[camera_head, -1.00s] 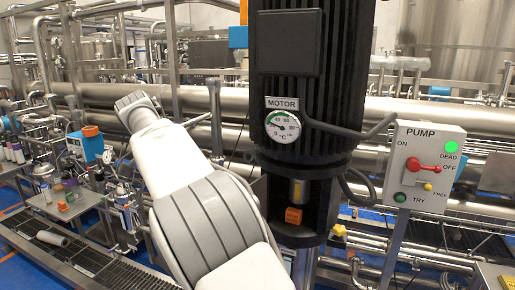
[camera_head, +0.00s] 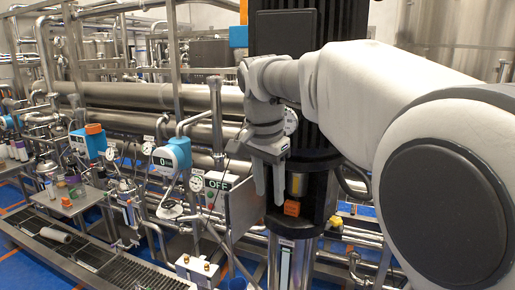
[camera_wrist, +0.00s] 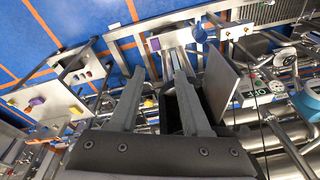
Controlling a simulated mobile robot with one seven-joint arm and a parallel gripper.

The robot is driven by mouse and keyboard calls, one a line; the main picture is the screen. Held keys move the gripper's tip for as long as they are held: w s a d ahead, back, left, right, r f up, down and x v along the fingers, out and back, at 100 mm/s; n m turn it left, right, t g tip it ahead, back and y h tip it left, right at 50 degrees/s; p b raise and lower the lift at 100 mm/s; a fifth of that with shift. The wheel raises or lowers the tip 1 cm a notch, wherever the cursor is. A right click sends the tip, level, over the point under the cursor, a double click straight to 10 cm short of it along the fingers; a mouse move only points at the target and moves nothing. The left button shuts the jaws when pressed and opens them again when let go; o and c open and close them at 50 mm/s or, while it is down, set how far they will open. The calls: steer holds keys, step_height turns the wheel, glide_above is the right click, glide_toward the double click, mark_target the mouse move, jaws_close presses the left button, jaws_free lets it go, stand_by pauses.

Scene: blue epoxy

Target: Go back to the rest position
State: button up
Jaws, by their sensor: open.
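My gripper (camera_head: 269,198) hangs with its fingers pointing down in front of the black ribbed motor (camera_head: 345,18), in the head view. Its two grey fingers are apart with nothing between them. In the wrist view my gripper (camera_wrist: 160,76) shows both fingers spread and empty, above pipework and the blue floor (camera_wrist: 60,25). My arm reaches in from the right and covers much of the motor and the area right of it.
An orange block (camera_head: 292,208) sits low on the motor stand, close beside my fingers. Gauges, pipes and a metal grating (camera_head: 140,272) fill the left side.

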steer(key=s+d+f+n+t, duration=0.1)
steer(key=s+d+f+n, duration=0.1)
steer(key=s, duration=0.5)
steer(key=s+d+f+n+t, duration=0.1)
steer(key=s+d+f+n, duration=0.2)
steer(key=s, duration=0.4)
steer(key=s+d+f+n+t, duration=0.1)
steer(key=s+d+f+n, duration=0.2)
steer(key=s+d, duration=0.3)
steer(key=shift+s+d+f+t+y+b, duration=0.35)
steer(key=shift+s+f, duration=0.35)
steer(key=shift+s, duration=0.25)
steer(key=shift+d, duration=0.15)
